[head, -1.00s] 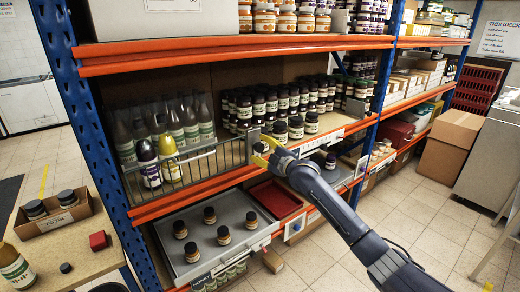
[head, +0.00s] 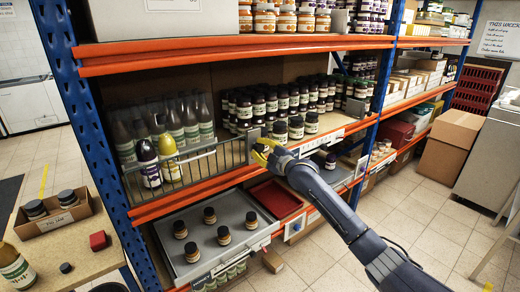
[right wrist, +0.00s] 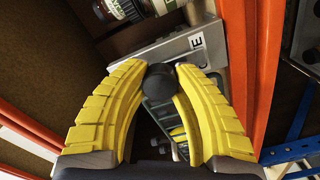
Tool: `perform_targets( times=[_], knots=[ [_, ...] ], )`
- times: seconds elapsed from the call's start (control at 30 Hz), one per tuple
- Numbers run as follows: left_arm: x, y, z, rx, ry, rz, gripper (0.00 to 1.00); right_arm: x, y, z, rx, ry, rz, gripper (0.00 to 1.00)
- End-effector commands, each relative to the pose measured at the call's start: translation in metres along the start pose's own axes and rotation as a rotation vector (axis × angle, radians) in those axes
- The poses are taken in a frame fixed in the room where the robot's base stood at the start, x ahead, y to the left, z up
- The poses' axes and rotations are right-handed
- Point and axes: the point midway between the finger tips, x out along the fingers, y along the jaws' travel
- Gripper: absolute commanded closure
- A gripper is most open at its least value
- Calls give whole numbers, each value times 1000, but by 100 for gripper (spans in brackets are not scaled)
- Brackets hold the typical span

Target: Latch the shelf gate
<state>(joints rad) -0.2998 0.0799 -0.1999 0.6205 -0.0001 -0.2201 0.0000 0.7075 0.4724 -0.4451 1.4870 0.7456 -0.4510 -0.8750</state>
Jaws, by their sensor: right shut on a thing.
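The shelf gate (head: 205,164) is a low wire gate across the front of the middle shelf, before the bottles at the left. Its right end is by a small grey plate (head: 253,136) on the shelf front. My right gripper (head: 262,152) is at this end, with yellow fingers. In the right wrist view, the fingers (right wrist: 160,76) are shut on a round black knob (right wrist: 158,84). Behind it is a grey plate (right wrist: 180,50) with a white label reading "E". The latch's engagement is hidden by the gripper. My left gripper is out of view.
Bottles (head: 171,165) stand behind the gate, and dark jars (head: 296,128) stand to its right. Below are a grey tray (head: 178,255) with several jars and a red tray (head: 277,200). An orange beam (head: 200,194) runs under the gate.

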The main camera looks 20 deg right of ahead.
Motion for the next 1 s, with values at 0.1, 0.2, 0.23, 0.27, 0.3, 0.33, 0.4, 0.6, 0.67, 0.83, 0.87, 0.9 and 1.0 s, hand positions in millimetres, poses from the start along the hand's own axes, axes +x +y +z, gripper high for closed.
perform_targets(
  times=[0.1,0.2,0.23,0.27,0.3,0.33,0.4,0.6,0.67,0.83,0.87,0.9,1.0],
  knots=[
    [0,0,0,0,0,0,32,0,0,0,2,-1,0,100],
    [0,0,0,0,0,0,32,0,0,0,16,-1,0,100],
    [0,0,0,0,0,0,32,0,0,0,23,-1,0,100],
    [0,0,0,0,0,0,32,0,0,0,33,-1,0,100],
    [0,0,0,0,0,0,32,0,0,0,48,-1,0,100],
    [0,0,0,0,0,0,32,0,0,0,62,-1,0,100],
    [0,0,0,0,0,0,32,0,0,1,103,-1,-1,100],
    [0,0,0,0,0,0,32,0,0,1,266,-1,-1,100],
    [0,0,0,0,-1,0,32,0,0,1,324,-1,-1,100],
    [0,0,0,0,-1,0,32,0,0,1,486,-1,0,100],
    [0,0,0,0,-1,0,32,0,-1,1,514,-1,0,100],
    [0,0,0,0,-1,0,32,0,-1,1,553,-1,0,100],
    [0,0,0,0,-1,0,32,0,-1,0,648,-1,0,100]
  ],
)
